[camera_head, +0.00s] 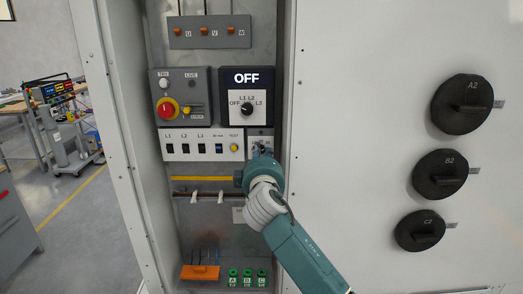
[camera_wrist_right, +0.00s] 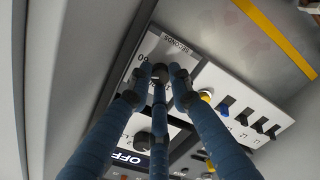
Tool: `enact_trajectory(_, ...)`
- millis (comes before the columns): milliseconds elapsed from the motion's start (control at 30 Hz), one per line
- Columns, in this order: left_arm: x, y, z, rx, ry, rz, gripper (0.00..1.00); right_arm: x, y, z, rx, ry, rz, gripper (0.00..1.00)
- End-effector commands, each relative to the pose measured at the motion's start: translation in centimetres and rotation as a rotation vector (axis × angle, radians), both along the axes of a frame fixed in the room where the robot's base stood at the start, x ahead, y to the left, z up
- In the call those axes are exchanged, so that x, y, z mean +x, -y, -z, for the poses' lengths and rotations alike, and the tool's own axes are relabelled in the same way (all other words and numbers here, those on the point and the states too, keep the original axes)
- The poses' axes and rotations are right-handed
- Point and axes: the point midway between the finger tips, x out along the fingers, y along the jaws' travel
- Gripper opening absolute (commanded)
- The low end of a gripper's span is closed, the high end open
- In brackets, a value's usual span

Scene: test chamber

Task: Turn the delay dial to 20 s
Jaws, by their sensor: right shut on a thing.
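The small white delay dial panel (camera_head: 252,134) sits at the right end of the row of switches, below the OFF display. My right gripper (camera_head: 262,151) reaches up from below and covers most of this panel. In the right wrist view the panel (camera_wrist_right: 146,50) shows the word SECONDS and part of a number. The dark delay dial (camera_wrist_right: 160,71) is between the blue fingertips of my right gripper (camera_wrist_right: 161,78), which is shut on it. The fingers hide the pointer, so I cannot tell the setting. My left gripper is not in view.
A selector knob (camera_head: 246,109) is under the OFF display (camera_head: 247,78). A red emergency button (camera_head: 167,108) is to its left. A switch strip (camera_head: 201,133) and yellow button (camera_head: 234,147) are close beside my gripper. The cabinet's right side wall (camera_head: 291,100) is close by.

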Motion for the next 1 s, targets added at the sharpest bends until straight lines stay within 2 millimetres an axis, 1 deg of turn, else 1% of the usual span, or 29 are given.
enact_trajectory(33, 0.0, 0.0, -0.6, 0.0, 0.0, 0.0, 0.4, 0.0, -0.1, -0.2, -0.047, 0.0, -0.002, 0.0)
enact_trajectory(433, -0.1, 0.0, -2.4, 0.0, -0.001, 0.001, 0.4, 0.0, -0.1, -0.1, -0.427, -0.001, -0.002, 0.0)
enact_trajectory(600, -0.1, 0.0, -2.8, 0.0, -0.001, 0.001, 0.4, 0.0, -0.2, 0.0, -0.588, -0.001, -0.002, 0.0)
enact_trajectory(1000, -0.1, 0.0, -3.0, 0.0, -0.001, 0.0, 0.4, -0.1, -0.2, 0.2, -0.934, 0.0, -0.004, 0.0)
